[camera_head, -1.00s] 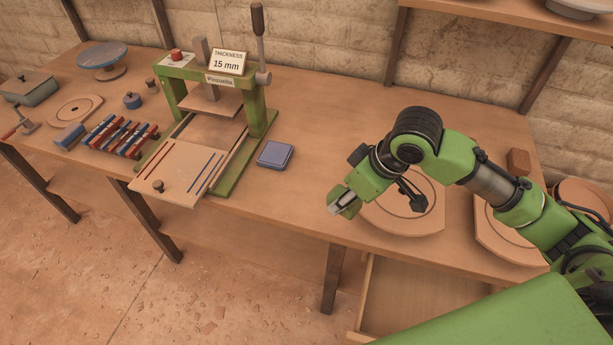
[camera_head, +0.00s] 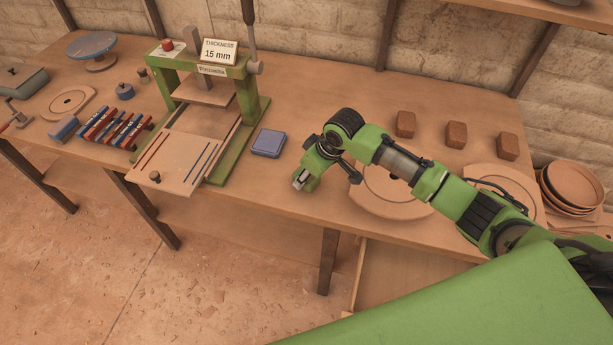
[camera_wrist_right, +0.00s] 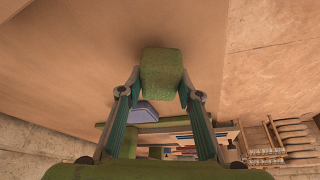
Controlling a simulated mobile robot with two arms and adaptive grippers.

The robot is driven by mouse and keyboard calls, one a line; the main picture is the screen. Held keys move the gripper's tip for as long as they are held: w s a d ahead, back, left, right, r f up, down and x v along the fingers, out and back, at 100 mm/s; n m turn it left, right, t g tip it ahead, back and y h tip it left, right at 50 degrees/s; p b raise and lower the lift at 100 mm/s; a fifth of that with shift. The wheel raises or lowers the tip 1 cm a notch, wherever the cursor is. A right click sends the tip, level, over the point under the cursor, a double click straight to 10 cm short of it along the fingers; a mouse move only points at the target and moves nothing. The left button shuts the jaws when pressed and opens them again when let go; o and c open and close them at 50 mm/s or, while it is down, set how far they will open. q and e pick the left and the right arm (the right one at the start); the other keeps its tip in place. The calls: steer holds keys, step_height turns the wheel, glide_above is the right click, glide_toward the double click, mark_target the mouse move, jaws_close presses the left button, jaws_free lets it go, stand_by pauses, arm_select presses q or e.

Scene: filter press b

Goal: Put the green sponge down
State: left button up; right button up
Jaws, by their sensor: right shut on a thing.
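The green sponge (camera_wrist_right: 162,75) shows in the right wrist view as a block between the two fingertips. My right gripper (camera_wrist_right: 161,88) is shut on it. In the head view my right gripper (camera_head: 301,181) is over the front part of the workbench (camera_head: 330,222), to the right of and nearer than the blue square box (camera_head: 268,143). I cannot make out the sponge clearly in the head view, nor tell whether it touches the bench top. The blue box also shows beyond the sponge in the right wrist view (camera_wrist_right: 145,113). My left gripper is not in view.
The green press (camera_head: 243,100) with its sign stands left of the blue box. Round boards (camera_head: 390,196) lie under and right of my arm. Several brown blocks (camera_head: 456,134) stand behind them. An open drawer (camera_head: 410,275) is below the bench. Bench behind the gripper is clear.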

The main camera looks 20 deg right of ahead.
steer(key=shift+f, duration=0.7)
steer(key=shift+f, duration=0.15)
steer(key=o, duration=1)
steer(key=shift+c, duration=0.2)
steer(key=v, duration=1.2)
steer(key=shift+b, duration=0.35)
steer(key=shift+s, duration=0.1)
